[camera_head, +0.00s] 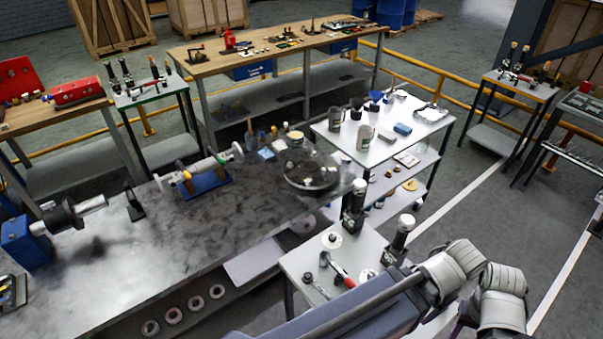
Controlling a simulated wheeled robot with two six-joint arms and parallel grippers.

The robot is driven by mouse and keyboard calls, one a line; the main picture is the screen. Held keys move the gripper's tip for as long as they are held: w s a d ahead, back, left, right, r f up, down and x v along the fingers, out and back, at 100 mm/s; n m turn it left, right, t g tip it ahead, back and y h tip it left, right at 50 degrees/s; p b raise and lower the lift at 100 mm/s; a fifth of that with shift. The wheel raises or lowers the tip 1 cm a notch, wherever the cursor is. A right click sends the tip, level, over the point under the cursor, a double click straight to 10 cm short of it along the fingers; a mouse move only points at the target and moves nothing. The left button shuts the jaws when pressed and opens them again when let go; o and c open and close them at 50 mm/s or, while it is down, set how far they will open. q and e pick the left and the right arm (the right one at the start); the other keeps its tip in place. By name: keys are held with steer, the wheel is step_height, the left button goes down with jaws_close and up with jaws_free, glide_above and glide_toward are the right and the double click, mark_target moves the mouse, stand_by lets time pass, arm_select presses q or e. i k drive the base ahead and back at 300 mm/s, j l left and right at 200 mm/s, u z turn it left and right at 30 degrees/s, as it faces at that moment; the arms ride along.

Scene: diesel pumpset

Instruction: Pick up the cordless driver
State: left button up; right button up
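I cannot pick out the cordless driver with certainty at this size. A small grey stand (298,262) at the lower middle holds a red-and-dark hand tool (343,276) lying flat. My arm links show at the lower right and partly cover the stand's right side.
A long dark workbench (110,265) fills the left, with machined parts and a round tray (308,178). A white cart (425,125) with mugs stands behind the stand. A wooden-topped bench (215,47) is at the back. Yellow rails (440,70) cross behind.

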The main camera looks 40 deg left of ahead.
mark_target(406, 224)
steer(key=j+u, duration=0.25)
steer(key=u, duration=0.15)
steer(key=j+u, duration=0.5)
steer(key=u, duration=0.25)
